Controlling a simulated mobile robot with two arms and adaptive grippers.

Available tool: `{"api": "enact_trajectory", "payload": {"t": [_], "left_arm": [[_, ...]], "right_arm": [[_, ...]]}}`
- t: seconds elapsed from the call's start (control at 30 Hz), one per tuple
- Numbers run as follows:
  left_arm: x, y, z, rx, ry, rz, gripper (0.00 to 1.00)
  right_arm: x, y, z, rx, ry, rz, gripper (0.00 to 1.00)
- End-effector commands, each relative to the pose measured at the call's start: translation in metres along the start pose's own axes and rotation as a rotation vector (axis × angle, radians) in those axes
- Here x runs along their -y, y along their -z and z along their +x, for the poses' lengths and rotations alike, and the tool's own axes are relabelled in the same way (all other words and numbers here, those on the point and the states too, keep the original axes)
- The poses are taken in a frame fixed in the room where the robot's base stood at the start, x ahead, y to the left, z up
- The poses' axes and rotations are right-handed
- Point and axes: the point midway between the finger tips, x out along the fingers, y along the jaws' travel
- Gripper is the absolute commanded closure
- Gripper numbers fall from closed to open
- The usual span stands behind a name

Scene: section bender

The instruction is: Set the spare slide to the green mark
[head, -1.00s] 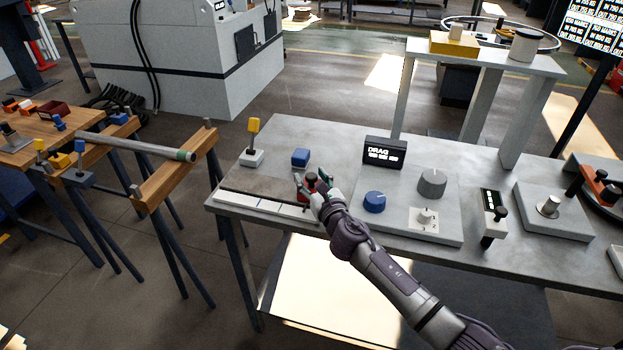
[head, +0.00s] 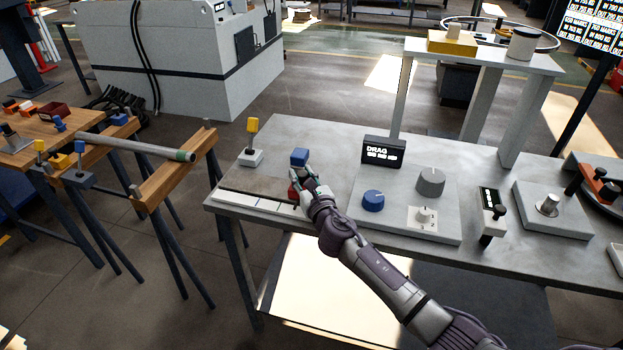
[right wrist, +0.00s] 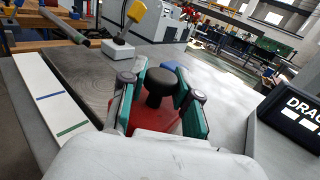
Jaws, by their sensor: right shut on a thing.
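The spare slide appears to be a red block (head: 293,191) with a black knob on the dark track of the grey bench. In the right wrist view the black knob (right wrist: 160,85) stands up from the red block (right wrist: 152,120). My right gripper (head: 308,178) is shut on the knob, with a green-padded finger on each side. A white scale strip (head: 245,201) runs along the track's front edge. In the right wrist view it carries a green mark (right wrist: 72,129) beside the slide and a blue mark (right wrist: 49,97) farther along. My left gripper is out of view.
A yellow-topped lever (head: 252,135) and a blue block (head: 300,157) stand behind the track. To the right are a DRAG display (head: 383,151), a blue knob (head: 373,200) and a grey knob (head: 431,181). A pipe (head: 140,146) lies on stands at left.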

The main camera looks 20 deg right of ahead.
Motion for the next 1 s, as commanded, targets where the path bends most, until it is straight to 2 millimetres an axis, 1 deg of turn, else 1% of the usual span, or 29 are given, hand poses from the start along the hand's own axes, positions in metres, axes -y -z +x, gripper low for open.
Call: {"api": "enact_trajectory", "payload": {"t": [0.03,0.1,0.2,0.5,0.53,0.67,0.7,1.0], "left_arm": [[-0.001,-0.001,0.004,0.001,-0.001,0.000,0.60],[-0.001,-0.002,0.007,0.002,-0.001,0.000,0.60],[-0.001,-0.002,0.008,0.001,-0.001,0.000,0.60],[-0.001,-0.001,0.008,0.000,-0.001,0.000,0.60],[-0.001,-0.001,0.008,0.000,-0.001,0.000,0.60],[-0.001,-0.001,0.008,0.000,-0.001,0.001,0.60],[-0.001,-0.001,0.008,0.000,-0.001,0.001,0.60],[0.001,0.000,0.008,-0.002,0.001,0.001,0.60]], "right_arm": [[-0.013,-0.002,0.008,0.007,-0.009,0.006,1.00],[-0.023,-0.002,0.016,0.008,-0.009,0.004,1.00],[-0.031,-0.003,0.022,0.006,-0.007,0.004,1.00],[-0.032,-0.002,0.023,0.003,-0.005,0.002,1.00],[-0.032,-0.002,0.023,0.003,-0.005,0.002,0.67],[-0.032,-0.002,0.023,0.003,-0.005,0.002,0.46],[-0.031,-0.002,0.023,0.003,-0.005,0.002,0.43],[-0.031,-0.002,0.022,0.004,-0.005,0.002,0.43]]}}
